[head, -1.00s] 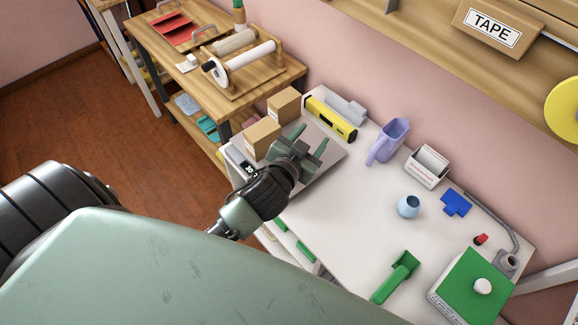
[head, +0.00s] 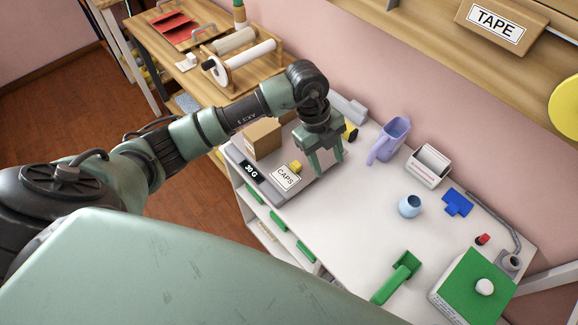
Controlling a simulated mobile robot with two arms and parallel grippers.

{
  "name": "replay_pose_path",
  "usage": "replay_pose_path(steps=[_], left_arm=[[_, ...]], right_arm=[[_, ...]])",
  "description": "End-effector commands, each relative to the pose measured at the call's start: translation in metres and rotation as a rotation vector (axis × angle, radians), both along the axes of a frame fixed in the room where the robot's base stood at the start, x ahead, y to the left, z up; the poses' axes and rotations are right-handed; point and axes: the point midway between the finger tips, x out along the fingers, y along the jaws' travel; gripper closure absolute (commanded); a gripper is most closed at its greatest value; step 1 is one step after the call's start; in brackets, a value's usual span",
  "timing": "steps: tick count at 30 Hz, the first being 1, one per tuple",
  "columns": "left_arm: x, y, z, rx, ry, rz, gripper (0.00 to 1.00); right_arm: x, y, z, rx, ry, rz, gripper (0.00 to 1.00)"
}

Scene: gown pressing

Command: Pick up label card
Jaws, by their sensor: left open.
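A white label card (head: 286,178) printed "CAPS" lies on the grey scale (head: 266,195), whose display reads "30 G". A small yellow piece (head: 296,166) sits at the card's upper edge. My left gripper (head: 327,166) is open and empty, pointing down to the right of the card and apart from it. Its fingers are over the scale's right side; their exact height is unclear. A white holder (head: 424,177) with pale cards or paper inside stands at the back of the table. My right gripper is not in view.
A purple jug (head: 393,140), light-blue pot (head: 409,206), blue piece (head: 457,203), green scoop (head: 399,275) and green-topped box (head: 470,286) stand on the white table (head: 350,225). Its middle is clear.

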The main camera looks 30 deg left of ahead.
Motion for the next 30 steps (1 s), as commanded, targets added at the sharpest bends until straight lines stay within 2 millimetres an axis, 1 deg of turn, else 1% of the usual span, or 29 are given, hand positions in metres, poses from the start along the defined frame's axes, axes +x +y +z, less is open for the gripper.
replay_pose_path(steps=[1, 3, 6, 7, 9, 17, 21, 24, 27, 30], left_arm=[[0.005, 0.024, 0.001, 0.095, 0.014, 0.042, 0.51], [0.007, 0.051, 0.002, 0.198, 0.033, 0.097, 0.51], [0.008, 0.072, 0.004, 0.28, 0.047, 0.144, 0.51], [0.008, 0.075, 0.003, 0.292, 0.051, 0.152, 0.51], [0.007, 0.079, -0.002, 0.305, 0.054, 0.16, 0.51], [0.005, 0.082, -0.03, 0.301, 0.056, 0.158, 0.51], [0.0, 0.089, -0.051, 0.301, 0.058, 0.157, 0.51], [0.002, 0.088, -0.065, 0.301, 0.055, 0.156, 0.51], [0.002, 0.087, -0.071, 0.299, 0.053, 0.156, 0.51], [0.002, 0.087, -0.073, 0.299, 0.052, 0.155, 0.51]], right_arm=[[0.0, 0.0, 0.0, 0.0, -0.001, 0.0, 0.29], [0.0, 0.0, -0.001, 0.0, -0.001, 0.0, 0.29], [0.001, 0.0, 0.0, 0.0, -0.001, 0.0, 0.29], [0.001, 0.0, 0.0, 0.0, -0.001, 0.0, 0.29], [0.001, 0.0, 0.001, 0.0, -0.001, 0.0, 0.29], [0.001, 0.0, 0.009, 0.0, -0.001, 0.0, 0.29], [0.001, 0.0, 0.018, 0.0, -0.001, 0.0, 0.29], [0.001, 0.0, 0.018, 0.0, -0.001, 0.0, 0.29], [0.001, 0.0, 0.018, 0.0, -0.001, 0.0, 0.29], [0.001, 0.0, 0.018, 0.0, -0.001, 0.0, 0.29]])
